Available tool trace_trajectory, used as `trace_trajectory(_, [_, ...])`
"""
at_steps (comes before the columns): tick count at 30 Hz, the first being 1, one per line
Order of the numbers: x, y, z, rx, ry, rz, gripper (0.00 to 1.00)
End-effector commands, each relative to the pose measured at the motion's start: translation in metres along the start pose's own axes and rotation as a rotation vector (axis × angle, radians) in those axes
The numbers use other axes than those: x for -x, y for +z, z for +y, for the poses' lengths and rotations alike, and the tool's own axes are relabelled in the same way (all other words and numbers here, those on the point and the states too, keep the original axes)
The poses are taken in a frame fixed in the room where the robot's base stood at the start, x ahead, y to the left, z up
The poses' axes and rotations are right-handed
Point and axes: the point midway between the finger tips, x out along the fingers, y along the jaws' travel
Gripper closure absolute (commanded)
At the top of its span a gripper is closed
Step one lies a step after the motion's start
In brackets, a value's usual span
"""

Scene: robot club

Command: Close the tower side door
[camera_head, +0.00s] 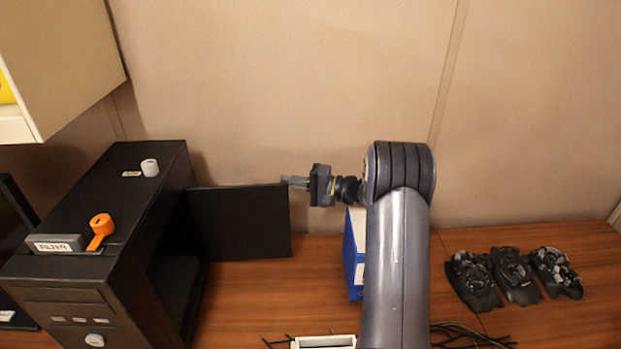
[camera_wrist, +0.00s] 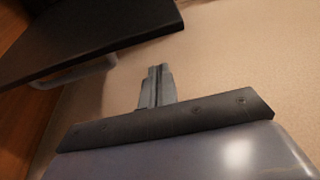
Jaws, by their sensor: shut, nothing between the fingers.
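The black computer tower (camera_head: 130,215) stands at the left of the bench. Its black side door (camera_head: 238,222) stands open, swung out to the right from the tower's rear, leaving the dark interior exposed. My gripper (camera_head: 288,182) is shut and empty, with its tips close to the door's upper right corner. In the wrist view the shut fingers (camera_wrist: 155,78) point toward the wall, and the door (camera_wrist: 95,40) lies to their upper left with a grey handle (camera_wrist: 85,72) on it. A gap shows there between fingers and door.
An orange tool (camera_head: 101,230), a filter-labelled part (camera_head: 55,244) and a white knob (camera_head: 150,167) sit on the tower. A blue box (camera_head: 352,255) stands behind my arm. Black bundles (camera_head: 512,276) lie at right. Bare bench (camera_head: 255,290) lies before the door.

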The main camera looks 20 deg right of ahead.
Motion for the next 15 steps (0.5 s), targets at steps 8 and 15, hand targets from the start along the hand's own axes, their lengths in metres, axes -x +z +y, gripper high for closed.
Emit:
trace_trajectory(8, [0.013,0.027,-0.002,-0.002,0.001,0.005,1.0])
trace_trajectory(15, [0.016,0.033,-0.001,0.0,0.0,0.004,1.0])
